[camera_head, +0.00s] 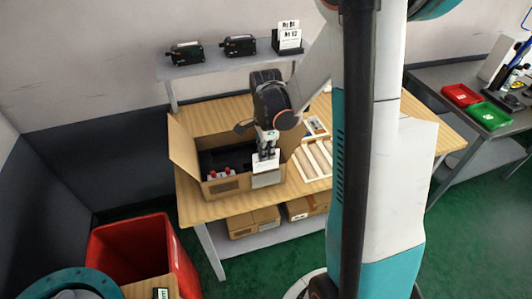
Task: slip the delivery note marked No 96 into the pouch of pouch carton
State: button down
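The open cardboard carton (224,186) stands on the wooden table with its flaps spread. A pale grey pouch (267,180) is on its front face at the right. My gripper (266,154) points down over the carton's front right edge and is shut on a white delivery note (265,166). The note hangs upright with its lower edge at the pouch's top edge. I cannot tell whether that edge is inside the pouch or in front of it. The number on the held note is not readable. Other marked notes (289,37) stand in a black holder on the shelf.
Two dark devices (185,52) (239,44) sit on the back shelf. Dark padding and red-capped parts (222,173) are inside the carton. A slatted wooden tray (314,160) lies right of it. A red bin (140,249) stands at lower left. Red (461,95) and green (489,116) trays sit far right.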

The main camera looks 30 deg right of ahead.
aim_at(266, 170)
jog(key=shift+f, duration=0.25)
dwell(0.4)
jog(key=shift+f+b, duration=0.25)
jog(key=shift+b, duration=0.25)
jog(key=shift+f+b, duration=2.15)
jog(key=shift+f, duration=0.2)
dwell(0.5)
jog(key=c, duration=1.7)
grip_release()
jog(key=shift+r, duration=0.15)
